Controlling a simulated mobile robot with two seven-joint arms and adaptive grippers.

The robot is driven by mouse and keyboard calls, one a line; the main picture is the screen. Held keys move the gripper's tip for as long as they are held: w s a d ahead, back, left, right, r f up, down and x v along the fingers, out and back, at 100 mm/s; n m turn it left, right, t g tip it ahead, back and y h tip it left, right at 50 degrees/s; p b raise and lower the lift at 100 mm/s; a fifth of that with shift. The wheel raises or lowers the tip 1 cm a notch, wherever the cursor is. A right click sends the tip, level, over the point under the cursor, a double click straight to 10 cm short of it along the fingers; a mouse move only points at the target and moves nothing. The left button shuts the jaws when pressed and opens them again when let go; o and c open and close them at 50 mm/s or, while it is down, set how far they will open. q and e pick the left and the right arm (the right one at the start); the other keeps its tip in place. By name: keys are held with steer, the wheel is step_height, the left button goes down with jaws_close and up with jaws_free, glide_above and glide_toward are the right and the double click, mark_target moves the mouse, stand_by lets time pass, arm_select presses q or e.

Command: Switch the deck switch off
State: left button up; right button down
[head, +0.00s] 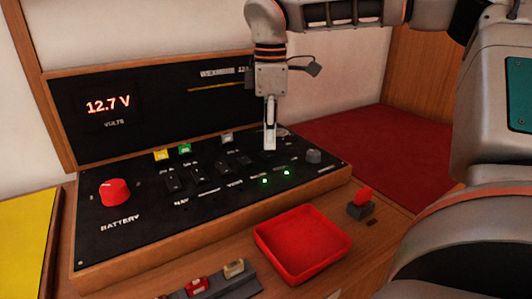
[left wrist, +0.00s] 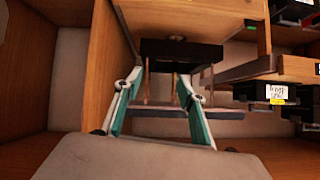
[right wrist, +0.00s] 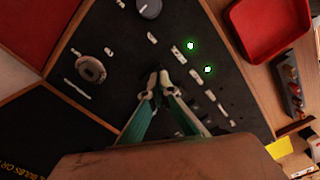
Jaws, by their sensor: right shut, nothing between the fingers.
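The black switch panel (head: 140,215) has a row of black rocker switches (head: 222,166). Its small labels are mostly too blurred to read, so I cannot tell for sure which one is the deck switch. Two green lights are lit at the right end of the row, one (head: 264,181) left of the other (head: 286,172). My right gripper (head: 269,148) points down, shut and empty, at the right end of the row and hides what is beneath it. In the right wrist view its fingertips (right wrist: 158,80) are together close over the panel. My left gripper (left wrist: 159,85) is open and empty, away from the panel.
A red battery knob (head: 114,192) is at the panel's left and a grey knob (head: 313,157) at its right. A red tray (head: 302,245) stands in front, with a red-topped block (head: 362,200) beside it. A display (head: 108,104) reads 12.7 V.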

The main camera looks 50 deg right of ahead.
mark_target(270, 155)
steer(key=shift+f+b, duration=0.4)
steer(key=shift+f, duration=0.8)
stand_by(0.7)
steer(key=shift+r, duration=0.1)
steer(key=shift+r+p, duration=0.45)
steer(key=shift+r, duration=3.05)
